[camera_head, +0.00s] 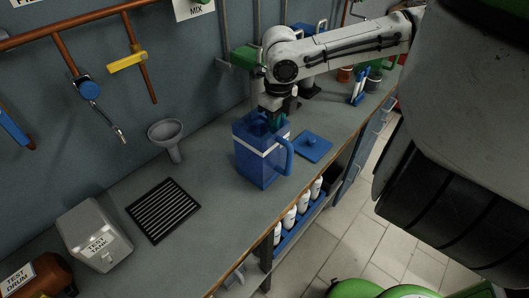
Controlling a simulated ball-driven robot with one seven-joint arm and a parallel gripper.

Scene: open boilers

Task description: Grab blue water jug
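The blue water jug (255,165) stands upright on the grey counter (215,205), with a white band near its top and its handle (285,156) on the right. My gripper (273,122) points down at the jug's open top from the end of my arm. Its lower part seems to be at or just inside the rim. The fingers are small and partly hidden, so I cannot tell if they are open, shut or touching the jug. A flat blue lid-like piece (313,146) with a small knob lies on the counter to the right of the jug.
A black grate (163,210) and a box marked "TEST TANK" (95,236) are further left. White bottles (290,219) stand on a lower shelf. Bare counter lies between grate and jug.

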